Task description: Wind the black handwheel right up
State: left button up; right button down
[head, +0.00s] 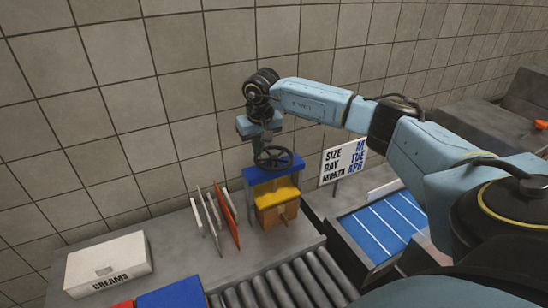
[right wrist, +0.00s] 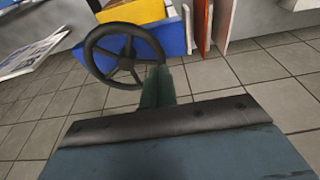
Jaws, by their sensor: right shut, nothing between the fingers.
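The black handwheel (head: 273,158) is a spoked ring above a blue-topped press (head: 263,174) with yellow and orange-brown parts below. In the right wrist view the handwheel (right wrist: 126,62) shows its rim, hub and spokes. My right gripper (head: 263,143) is just above and behind the wheel, pointing down. In the right wrist view its dark green fingers (right wrist: 157,76) are together and empty, with their tips by the wheel's rim. I cannot tell whether they touch it. My left gripper is not in view.
White and orange boards (head: 229,214) stand left of the press. A white CREAMS box (head: 107,264) lies further left. A roller conveyor (head: 290,285) runs in front. A sign (head: 343,162) and a blue striped panel (head: 385,227) are at the right. A tiled wall rises close behind.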

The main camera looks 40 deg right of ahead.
aim_at(270, 166)
jog(key=shift+f, duration=0.25)
jog(key=shift+f+b, duration=0.85)
jog(key=shift+f, duration=0.15)
jog(key=shift+s+p, duration=0.4)
jog(key=shift+s, duration=0.75)
jog(key=shift+s+d, duration=0.25)
jog(key=shift+s, duration=0.25)
jog(key=shift+s+d, duration=0.2)
jog(key=shift+s, duration=0.3)
